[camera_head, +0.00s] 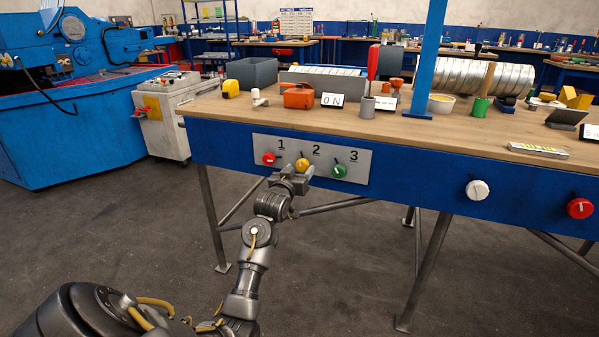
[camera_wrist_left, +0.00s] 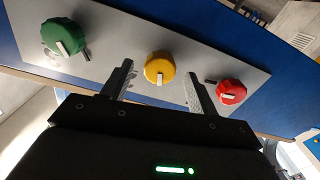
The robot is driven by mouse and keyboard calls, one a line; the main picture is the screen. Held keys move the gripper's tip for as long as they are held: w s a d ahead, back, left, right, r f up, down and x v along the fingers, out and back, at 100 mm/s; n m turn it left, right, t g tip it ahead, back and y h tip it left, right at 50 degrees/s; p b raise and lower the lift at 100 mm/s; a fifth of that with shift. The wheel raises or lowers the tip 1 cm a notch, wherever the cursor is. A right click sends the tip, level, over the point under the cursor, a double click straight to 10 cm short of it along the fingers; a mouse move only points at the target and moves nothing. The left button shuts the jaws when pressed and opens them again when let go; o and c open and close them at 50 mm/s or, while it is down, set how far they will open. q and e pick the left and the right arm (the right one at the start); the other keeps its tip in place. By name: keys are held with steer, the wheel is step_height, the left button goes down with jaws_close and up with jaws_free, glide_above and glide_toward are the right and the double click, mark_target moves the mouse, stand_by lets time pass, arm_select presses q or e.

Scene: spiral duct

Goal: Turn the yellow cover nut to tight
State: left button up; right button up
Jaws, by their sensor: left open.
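The yellow cover nut (camera_head: 302,165) is the middle one of three round knobs on a grey panel (camera_head: 362,161) on the blue front of the workbench, below the number 2. It also shows in the left wrist view (camera_wrist_left: 159,68), with a pale pointer mark on its lower edge. My left gripper (camera_head: 292,174) is at the panel, open. In the left wrist view its two fingers (camera_wrist_left: 158,85) stand apart on either side of the yellow nut, with gaps between. I cannot tell whether the fingertips reach past its face. My right gripper is not in view.
A red knob (camera_head: 268,158) sits left of the yellow nut and a green knob (camera_head: 339,170) right of it, both close to the fingers. A white knob (camera_head: 477,190) and another red knob (camera_head: 579,208) are farther right. The benchtop (camera_head: 440,127) above holds tools and a metal duct (camera_head: 500,78).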

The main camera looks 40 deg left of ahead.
arm_select(q)
steer(key=shift+w+a, duration=0.2)
steer(key=shift+w, duration=0.35)
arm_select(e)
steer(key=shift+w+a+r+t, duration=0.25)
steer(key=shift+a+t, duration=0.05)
